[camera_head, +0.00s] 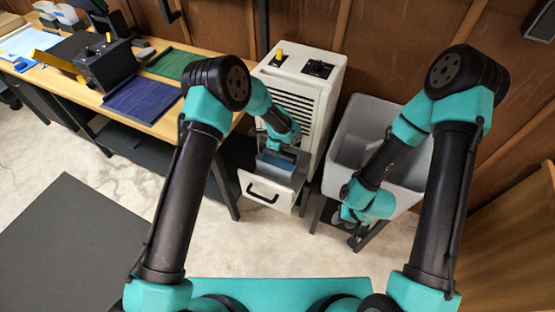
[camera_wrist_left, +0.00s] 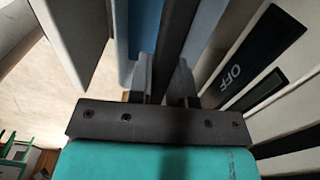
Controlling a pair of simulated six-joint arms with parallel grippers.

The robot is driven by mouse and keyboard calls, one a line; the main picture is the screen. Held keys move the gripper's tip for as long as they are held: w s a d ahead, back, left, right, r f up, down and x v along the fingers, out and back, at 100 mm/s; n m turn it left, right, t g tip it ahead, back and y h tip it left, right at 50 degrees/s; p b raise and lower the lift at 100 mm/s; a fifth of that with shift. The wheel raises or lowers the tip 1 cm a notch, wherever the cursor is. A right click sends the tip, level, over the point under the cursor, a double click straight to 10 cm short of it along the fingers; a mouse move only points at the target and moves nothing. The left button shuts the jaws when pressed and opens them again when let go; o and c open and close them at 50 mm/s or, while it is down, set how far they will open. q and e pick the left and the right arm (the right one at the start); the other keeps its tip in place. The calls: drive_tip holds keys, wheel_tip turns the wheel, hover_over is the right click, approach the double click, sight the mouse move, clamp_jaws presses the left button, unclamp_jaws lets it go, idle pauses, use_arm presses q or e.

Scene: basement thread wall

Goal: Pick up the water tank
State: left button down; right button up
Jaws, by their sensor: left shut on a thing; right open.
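The water tank (camera_head: 277,163) is a grey-blue box in the pulled-out white bay, with a black handle on its front, low on the white cabinet (camera_head: 306,85). My left gripper reaches down over it, its fingertips hidden in the head view. In the left wrist view, my left gripper (camera_wrist_left: 163,82) is shut on a dark bar across the tank, with the tank's blue surface (camera_wrist_left: 140,25) beside the bar. My right gripper (camera_head: 357,238) is open and empty, low in front of the grey tub, partly hidden by its own arm.
A grey tub (camera_head: 412,170) on a dark stand is right of the cabinet. A wooden bench (camera_head: 175,125) with a blue mat (camera_head: 144,99) and a dark machine (camera_head: 105,65) is at left. A dark floor mat (camera_head: 70,245) lies front left. Pale floor is clear in front.

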use_arm(q)
wheel_tip(320, 180, up, 7)
drive_tip(key=shift+f, duration=0.1)
idle(0.7)
